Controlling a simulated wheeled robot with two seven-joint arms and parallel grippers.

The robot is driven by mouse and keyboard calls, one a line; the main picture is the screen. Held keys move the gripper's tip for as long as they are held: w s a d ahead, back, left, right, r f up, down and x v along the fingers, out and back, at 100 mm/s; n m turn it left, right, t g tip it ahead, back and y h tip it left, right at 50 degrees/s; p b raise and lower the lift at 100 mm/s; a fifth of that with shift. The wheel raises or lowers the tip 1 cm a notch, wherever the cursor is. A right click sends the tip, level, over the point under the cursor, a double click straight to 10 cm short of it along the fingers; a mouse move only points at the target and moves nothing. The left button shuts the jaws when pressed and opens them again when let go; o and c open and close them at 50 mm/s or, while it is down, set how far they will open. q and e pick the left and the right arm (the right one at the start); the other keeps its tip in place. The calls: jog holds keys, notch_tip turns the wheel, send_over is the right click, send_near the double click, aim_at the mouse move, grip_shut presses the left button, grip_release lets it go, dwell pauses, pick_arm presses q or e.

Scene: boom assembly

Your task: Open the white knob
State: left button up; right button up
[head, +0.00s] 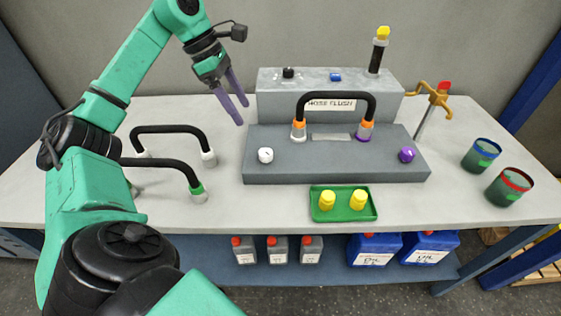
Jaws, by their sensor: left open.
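The white knob (265,155) sits on the left part of the low front step of the grey hose flush unit (330,175). My left gripper (239,112) is in the air above and to the left of the white knob, near the unit's left edge. Its two purple fingers are apart, point down and hold nothing. It does not touch the knob. My right gripper does not show.
A black hose (335,97) arches over the unit, and a purple knob (407,155) sits at its right. Two loose black hoses stand at the left. A green tray (343,213) with yellow caps lies in front. Two cups and a brass tap (435,95) are at the right.

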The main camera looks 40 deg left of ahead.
pick_arm(q)
jog(key=b, duration=0.2)
send_near(265, 152)
jog(key=f, duration=0.1)
jog(key=x, duration=0.6)
jog(key=shift+w+d+f, duration=0.25)
jog(key=shift+f, duration=0.05)
jog(key=shift+w+f, duration=0.15)
jog(key=shift+f, duration=0.35)
jog(key=shift+d, duration=0.1)
grip_shut()
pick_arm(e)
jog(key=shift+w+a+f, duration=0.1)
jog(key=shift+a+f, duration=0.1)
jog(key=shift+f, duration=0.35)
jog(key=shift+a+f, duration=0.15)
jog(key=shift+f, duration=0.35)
